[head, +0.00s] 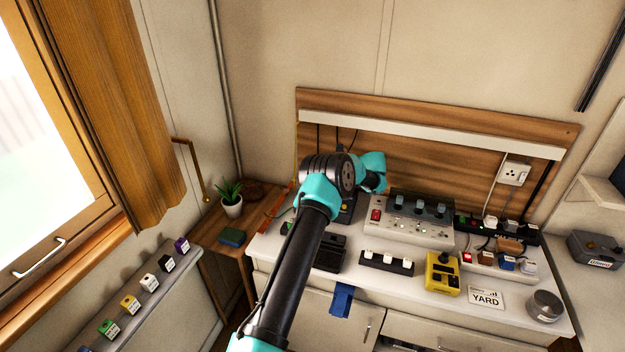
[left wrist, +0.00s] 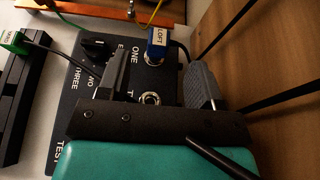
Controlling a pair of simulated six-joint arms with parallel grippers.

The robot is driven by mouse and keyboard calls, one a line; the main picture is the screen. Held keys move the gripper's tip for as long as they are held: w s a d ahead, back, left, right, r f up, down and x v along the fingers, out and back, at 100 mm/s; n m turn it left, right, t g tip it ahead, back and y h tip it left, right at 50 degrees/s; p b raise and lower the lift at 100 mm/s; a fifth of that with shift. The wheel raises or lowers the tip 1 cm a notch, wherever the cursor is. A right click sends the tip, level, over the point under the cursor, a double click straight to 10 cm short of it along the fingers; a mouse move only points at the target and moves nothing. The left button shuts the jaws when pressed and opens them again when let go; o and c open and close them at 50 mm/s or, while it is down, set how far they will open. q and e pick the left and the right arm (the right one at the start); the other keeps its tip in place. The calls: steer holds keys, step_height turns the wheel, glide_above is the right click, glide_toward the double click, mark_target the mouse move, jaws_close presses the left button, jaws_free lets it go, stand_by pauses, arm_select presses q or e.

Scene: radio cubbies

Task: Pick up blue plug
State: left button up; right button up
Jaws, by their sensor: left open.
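In the left wrist view a blue plug (left wrist: 157,46) with a white LOFT label stands in the socket marked ONE on a black test panel (left wrist: 70,122). My left gripper (left wrist: 160,66) is open. No contact shows. In the head view my left wrist (head: 372,168) is over the back left of the counter; its fingers and this plug are hidden. Another blue plug (head: 508,262) sits in the white power strip at right. My right gripper is not in view.
The wooden backboard (left wrist: 262,50) rises close to the right finger. A grey switch box (head: 408,222) and a yellow box (head: 441,273) stand right of my arm.

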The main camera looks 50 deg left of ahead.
arm_select(q)
steer(key=shift+s+a+f, duration=0.2)
steer(key=shift+s+a, duration=0.1)
steer(key=shift+a, duration=0.25)
steer(key=shift+x, duration=2.65)
steer(key=shift+d+f, duration=0.15)
steer(key=shift+c, duration=0.2)
steer(key=c, duration=1)
steer(key=shift+o, duration=0.2)
